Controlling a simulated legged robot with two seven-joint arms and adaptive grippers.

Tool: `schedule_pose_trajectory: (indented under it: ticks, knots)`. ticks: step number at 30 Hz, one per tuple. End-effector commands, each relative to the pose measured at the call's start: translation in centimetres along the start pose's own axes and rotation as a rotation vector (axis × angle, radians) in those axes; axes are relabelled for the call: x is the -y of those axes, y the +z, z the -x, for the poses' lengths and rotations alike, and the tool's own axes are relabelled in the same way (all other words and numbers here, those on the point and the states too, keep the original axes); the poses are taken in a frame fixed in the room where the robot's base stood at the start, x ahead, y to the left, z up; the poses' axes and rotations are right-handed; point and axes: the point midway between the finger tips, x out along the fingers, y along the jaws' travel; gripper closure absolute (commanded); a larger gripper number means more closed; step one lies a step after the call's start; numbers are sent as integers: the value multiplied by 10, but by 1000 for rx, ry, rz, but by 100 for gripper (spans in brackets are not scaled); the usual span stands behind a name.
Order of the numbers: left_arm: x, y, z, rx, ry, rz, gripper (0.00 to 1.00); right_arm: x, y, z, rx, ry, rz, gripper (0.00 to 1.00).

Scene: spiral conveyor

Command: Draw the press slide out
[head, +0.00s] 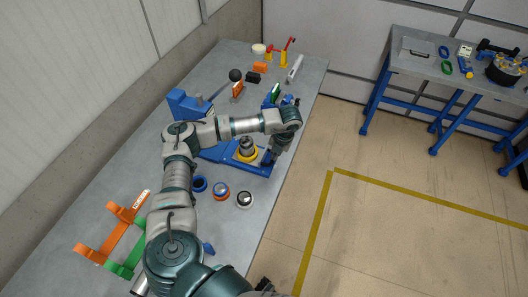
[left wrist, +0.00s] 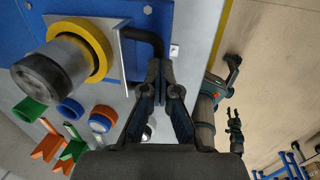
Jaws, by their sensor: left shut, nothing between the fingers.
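The blue press (head: 257,169) stands on the grey bench. A metal cylinder (head: 247,144) and a yellow ring (head: 240,156) sit at its front part. In the left wrist view a pale plate (left wrist: 133,60) stands beside the yellow ring (left wrist: 103,48), with a bent black handle (left wrist: 150,36) coming off it. My left gripper (left wrist: 161,66) is shut and empty, its fingertips close by the handle's downturned end. I cannot tell whether they touch. In the head view my left gripper (head: 270,159) is at the press's right side, partly hidden. A dark part of my right arm shows at the bottom edge.
Orange and green brackets (head: 122,235) are at the bench's front left. Small tools and blocks (head: 260,68) lie at the back. Another bench (head: 430,65) stands right, across open floor.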

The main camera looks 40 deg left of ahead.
Motion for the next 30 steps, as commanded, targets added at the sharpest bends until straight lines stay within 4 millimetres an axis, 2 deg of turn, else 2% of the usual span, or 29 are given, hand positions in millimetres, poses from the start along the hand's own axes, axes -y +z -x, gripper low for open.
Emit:
schedule_pose_trajectory:
  ticks: [1, 3, 5, 8, 9, 14, 21, 23, 26, 30]
  knots:
    - [11, -6, -10, -19, 5, -12, 100, 0, 0, -2, 1, 0, 0, 60]
    - [18, -6, -8, -19, 5, -9, 100, -1, 1, -2, 1, 1, 0, 60]
    - [13, -6, -9, -19, 4, -6, 87, -2, 1, -2, 1, 3, 1, 60]
    - [9, -5, -10, -20, 2, -6, 62, -5, 0, -2, 0, 5, 2, 60]
    - [8, -5, -11, -21, 2, -5, 61, -5, 0, -2, 0, 6, 2, 60]
    - [9, -4, -9, -18, 2, -5, 61, -4, 0, -1, 0, 4, 3, 60]
    - [16, -6, -1, -10, 8, -4, 61, 14, -3, -1, -4, -17, 0, 60]
    - [18, -7, 1, -8, 9, -4, 61, 7, -1, -1, -1, -9, 0, 60]
    - [18, -6, 8, -7, 8, -4, 61, 0, 2, -2, -1, -8, 2, 60]
    - [13, -3, 31, -6, 3, -3, 61, 2, 0, -1, -2, -6, 1, 60]
